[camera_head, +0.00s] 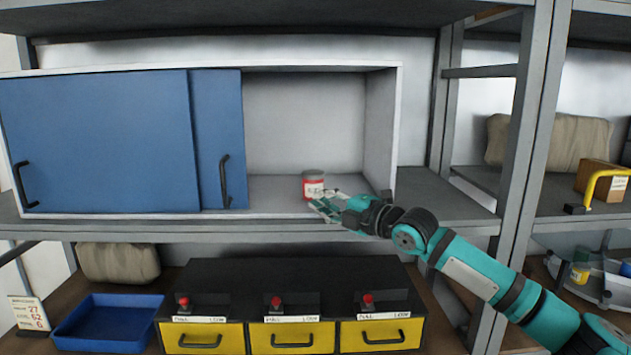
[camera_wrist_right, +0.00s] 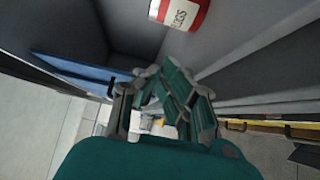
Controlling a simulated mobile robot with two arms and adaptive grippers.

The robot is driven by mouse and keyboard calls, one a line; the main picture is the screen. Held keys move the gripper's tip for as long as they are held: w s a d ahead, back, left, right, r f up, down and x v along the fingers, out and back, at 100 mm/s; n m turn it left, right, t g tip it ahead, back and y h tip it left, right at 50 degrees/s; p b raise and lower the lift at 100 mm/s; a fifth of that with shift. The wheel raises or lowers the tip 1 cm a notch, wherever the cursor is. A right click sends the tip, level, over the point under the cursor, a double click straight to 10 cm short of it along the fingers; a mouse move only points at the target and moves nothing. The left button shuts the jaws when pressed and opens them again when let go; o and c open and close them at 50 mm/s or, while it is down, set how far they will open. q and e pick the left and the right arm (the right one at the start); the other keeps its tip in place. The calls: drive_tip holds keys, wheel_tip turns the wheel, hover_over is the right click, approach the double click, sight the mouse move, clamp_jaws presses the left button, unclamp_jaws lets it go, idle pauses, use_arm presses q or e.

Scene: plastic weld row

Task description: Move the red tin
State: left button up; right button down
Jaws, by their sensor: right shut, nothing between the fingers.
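The red tin (camera_head: 313,184) has a white label and a grey top. It stands upright on the floor of the white-framed cabinet (camera_head: 383,190), in the open right section. In the right wrist view the tin (camera_wrist_right: 180,13) shows at the top edge, partly cut off, beyond the fingers. My right gripper (camera_head: 324,206) is at the cabinet's front edge, just in front of and slightly right of the tin. It also shows in the right wrist view (camera_wrist_right: 165,84). Its fingers are shut with nothing between them, and the tin is outside them. My left gripper is not in view.
Blue sliding doors (camera_head: 110,140) cover the cabinet's left part, with black handles. The right wall of the opening stands close to my right gripper. Below are yellow drawers (camera_head: 292,337) with red knobs and a blue tray (camera_head: 105,318). A metal post (camera_head: 520,150) stands right.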

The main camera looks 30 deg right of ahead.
sight(315, 192)
drive_tip(key=w+p, duration=0.1)
drive_tip(key=w, duration=0.1)
drive_tip(key=w+p, duration=0.1)
drive_tip(key=w, duration=0.1)
drive_tip(key=shift+w+d+r, duration=0.1)
drive_tip(key=shift+d+r, duration=0.05)
drive_tip(key=shift+d, duration=0.05)
drive_tip(key=shift+w+d, duration=0.6)
drive_tip(key=shift+w, duration=0.1)
